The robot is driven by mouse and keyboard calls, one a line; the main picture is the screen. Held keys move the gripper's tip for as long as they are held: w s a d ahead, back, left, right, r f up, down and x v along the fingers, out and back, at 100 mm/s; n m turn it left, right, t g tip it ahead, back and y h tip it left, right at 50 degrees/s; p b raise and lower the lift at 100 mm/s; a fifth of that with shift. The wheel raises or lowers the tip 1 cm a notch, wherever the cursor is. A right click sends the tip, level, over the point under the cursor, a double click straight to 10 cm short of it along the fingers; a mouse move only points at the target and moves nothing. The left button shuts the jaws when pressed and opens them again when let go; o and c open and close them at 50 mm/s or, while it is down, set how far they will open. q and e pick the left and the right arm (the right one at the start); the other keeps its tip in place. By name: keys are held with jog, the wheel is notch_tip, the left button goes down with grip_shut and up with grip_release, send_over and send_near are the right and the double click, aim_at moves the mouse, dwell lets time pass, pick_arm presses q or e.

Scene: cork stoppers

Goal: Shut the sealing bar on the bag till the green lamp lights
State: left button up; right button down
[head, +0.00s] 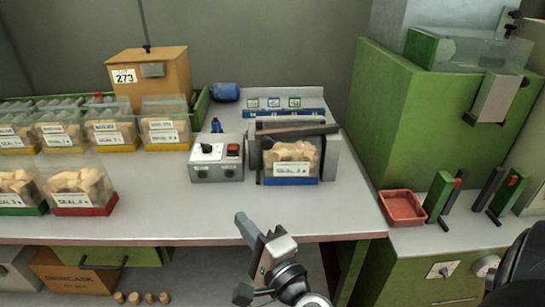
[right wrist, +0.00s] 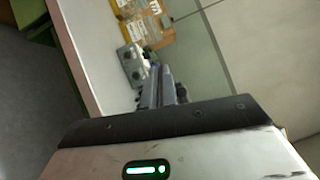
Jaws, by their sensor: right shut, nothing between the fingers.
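The sealer (head: 327,160) stands near the table's right end. A bag of corks (head: 291,160) with a white label and blue base sits at its front. The dark sealing bar (head: 300,133) lies across above the bag's top; I cannot tell whether it touches the bag. The control box (head: 217,165) left of the sealer has a black knob, a red switch and two dark round spots; no lit green lamp shows on it. My right gripper (head: 259,236) is shut and empty, in front of the table's front edge, apart from the sealer. My left gripper is not in view.
Several bags of corks (head: 82,187) stand on the left of the table (head: 150,225). An orange box (head: 150,75) stands behind them. A red tray (head: 402,207) and a green cabinet (head: 410,120) are at the right. The table front before the sealer is clear.

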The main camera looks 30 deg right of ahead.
jog(key=w+d+r+m+h, duration=0.2)
jog(key=d+m+h, duration=0.4)
jog(key=m, duration=0.7)
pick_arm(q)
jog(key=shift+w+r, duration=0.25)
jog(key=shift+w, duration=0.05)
pick_arm(e)
jog(key=m+g+h, duration=0.2)
jog(key=m+g, duration=0.1)
jog(key=m, duration=0.5)
send_near(267, 146)
jog(key=x, duration=0.7)
jog(key=shift+s, duration=0.1)
